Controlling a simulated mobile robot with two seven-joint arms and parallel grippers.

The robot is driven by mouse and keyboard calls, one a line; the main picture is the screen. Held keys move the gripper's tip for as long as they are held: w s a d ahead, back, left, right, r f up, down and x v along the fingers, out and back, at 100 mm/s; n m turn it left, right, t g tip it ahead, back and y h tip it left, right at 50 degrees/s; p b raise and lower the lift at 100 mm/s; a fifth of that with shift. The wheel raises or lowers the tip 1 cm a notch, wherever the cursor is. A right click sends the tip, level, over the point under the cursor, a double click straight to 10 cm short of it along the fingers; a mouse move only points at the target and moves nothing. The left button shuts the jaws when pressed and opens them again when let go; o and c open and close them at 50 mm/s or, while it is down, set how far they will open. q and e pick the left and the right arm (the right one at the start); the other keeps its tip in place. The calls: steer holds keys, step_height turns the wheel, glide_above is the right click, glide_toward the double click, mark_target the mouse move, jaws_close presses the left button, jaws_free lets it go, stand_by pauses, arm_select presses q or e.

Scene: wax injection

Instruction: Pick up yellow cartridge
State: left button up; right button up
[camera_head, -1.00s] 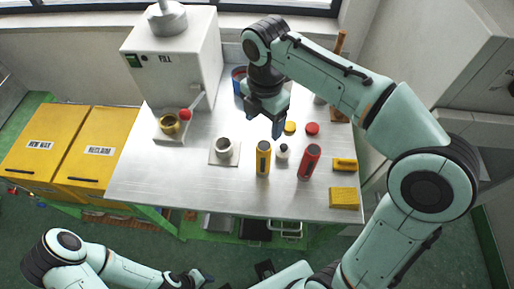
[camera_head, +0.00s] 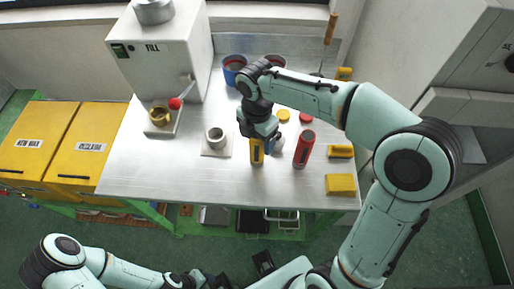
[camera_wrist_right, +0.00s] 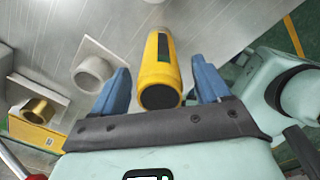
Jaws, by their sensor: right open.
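The yellow cartridge (camera_head: 256,151) stands upright on the steel table, a dark label on its side. In the head view my right gripper (camera_head: 262,139) is at its upper part and partly covers it. In the right wrist view the cartridge (camera_wrist_right: 161,72) lies between the two blue fingers of my right gripper (camera_wrist_right: 162,88), with a gap on each side. That gripper is open and not closed on it. My left gripper (camera_head: 200,279) is low in the head view, below the table's front edge, too small and dark to tell its state.
A red cartridge (camera_head: 304,150) stands close to the right. A small white-and-dark bottle is mostly hidden behind my right gripper. A cup (camera_head: 215,137) on a white plate is to the left. Yellow blocks (camera_head: 340,184) lie at the right edge. The table's front left is clear.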

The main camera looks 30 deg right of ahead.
jaws_close()
steer(key=shift+r, duration=0.1)
